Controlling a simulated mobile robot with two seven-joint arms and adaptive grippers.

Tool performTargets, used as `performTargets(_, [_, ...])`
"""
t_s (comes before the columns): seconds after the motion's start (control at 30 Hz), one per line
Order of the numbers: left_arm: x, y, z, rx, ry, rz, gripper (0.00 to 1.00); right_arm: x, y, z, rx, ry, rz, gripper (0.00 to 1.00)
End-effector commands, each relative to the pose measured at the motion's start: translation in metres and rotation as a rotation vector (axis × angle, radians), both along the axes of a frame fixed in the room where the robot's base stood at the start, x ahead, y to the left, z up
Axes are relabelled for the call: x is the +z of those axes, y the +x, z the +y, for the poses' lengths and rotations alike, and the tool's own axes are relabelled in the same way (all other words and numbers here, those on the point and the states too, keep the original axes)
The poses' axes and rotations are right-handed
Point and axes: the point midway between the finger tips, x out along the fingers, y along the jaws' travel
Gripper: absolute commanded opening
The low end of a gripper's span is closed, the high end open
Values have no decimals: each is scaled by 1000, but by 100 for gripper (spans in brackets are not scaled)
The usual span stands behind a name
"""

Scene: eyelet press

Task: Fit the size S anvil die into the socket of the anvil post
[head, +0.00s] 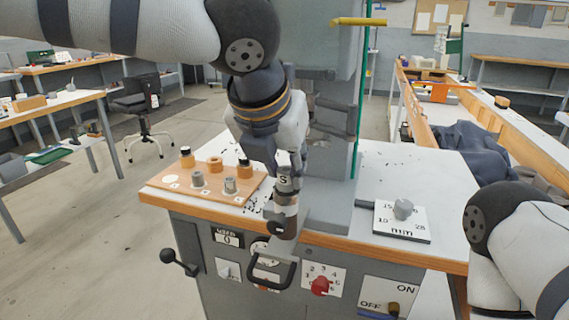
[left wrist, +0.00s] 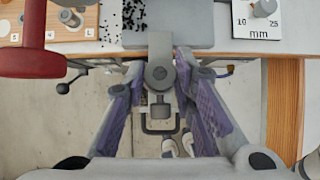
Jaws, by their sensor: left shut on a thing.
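The size S anvil die (head: 283,184) is a small grey cylinder marked with an S. My left gripper (head: 286,168) comes down from above at the front of the press and is shut on it. The anvil post (head: 283,222) is a grey part at the press's front edge, directly below the die; I cannot tell whether they touch. In the left wrist view the purple-padded fingers (left wrist: 164,108) stand either side of a grey rounded part (left wrist: 160,74), and the socket cannot be made out. Only my right arm shows at the right edge; its gripper is out of view.
A wooden die board (head: 255,187) lies left, with two grey dies, an empty white S spot and other pieces. A grey press column (head: 334,185) stands behind the post. A dial plate (head: 401,222) is on the right.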

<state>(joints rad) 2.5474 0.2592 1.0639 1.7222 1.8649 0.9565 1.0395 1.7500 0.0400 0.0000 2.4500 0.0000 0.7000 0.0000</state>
Motion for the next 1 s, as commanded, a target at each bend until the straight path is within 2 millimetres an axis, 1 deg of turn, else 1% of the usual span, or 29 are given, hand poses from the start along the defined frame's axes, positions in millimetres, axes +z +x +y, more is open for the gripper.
performTargets(0.8, [-15, 0, 0, 1, 1, 2, 0, 0, 0, 0, 0, 0, 0, 44])
performTargets(0.83, [-15, 0, 0, 1, 2, 3, 26, 0, 0, 0, 0, 0, 1, 44])
performTargets(0.87, [-15, 0, 0, 1, 2, 3, 33, 0, 0, 0, 0, 0, 1, 44])
performTargets(0.9, [-15, 0, 0, 0, 1, 4, 42, 0, 0, 0, 0, 0, 1, 44])
performTargets(0.93, [-16, 0, 0, 0, 1, 4, 48, 0, 0, 0, 0, 0, 1, 44])
performTargets(1.0, [-15, 0, 0, 0, 1, 4, 48, 0, 0, 0, 0, 0, 1, 44])
